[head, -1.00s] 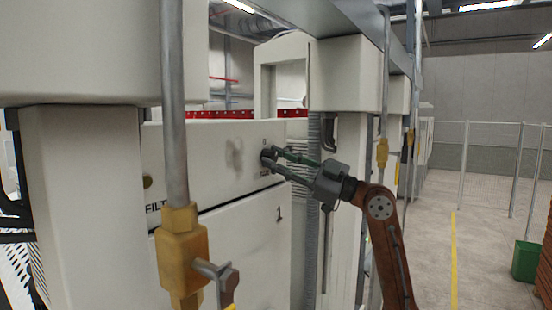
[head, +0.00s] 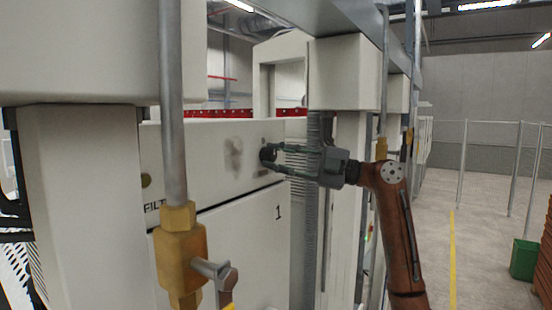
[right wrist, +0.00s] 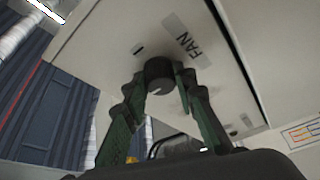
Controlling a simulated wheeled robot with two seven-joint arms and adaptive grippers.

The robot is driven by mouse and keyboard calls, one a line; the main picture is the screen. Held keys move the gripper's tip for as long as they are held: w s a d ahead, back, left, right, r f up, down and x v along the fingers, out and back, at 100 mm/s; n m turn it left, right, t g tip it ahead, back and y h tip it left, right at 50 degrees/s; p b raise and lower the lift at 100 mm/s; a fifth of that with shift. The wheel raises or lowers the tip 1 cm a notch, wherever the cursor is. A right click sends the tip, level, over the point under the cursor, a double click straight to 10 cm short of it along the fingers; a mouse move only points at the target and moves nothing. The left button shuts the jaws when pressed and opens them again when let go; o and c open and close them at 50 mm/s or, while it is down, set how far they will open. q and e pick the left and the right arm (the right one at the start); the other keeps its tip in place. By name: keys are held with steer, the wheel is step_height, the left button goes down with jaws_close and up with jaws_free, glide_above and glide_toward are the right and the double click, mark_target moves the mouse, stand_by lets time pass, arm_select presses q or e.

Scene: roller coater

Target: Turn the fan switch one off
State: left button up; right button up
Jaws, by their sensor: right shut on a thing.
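The fan switch is a round dark knob (right wrist: 160,75) on a white panel, next to a "FAN" label (right wrist: 188,41) in the right wrist view. In the head view the knob (head: 266,155) sits near the right end of the white panel (head: 200,165), partly hidden by the fingertips. My right gripper (head: 272,153) is shut on the knob, its green fingers reaching in from the right. In the right wrist view my right gripper (right wrist: 160,84) has one finger on each side of the knob. My left gripper is not in view.
A grey vertical pipe with a brass valve (head: 181,255) stands in front of the panel at left. A white post (head: 347,205) stands behind my right gripper. A green bin (head: 524,259) stands on the open floor at right.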

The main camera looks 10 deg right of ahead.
stand_by(0.3)
steer(key=o, duration=1.2)
steer(key=shift+c, duration=0.2)
steer(key=shift+d, duration=0.1)
steer(key=v, duration=1.2)
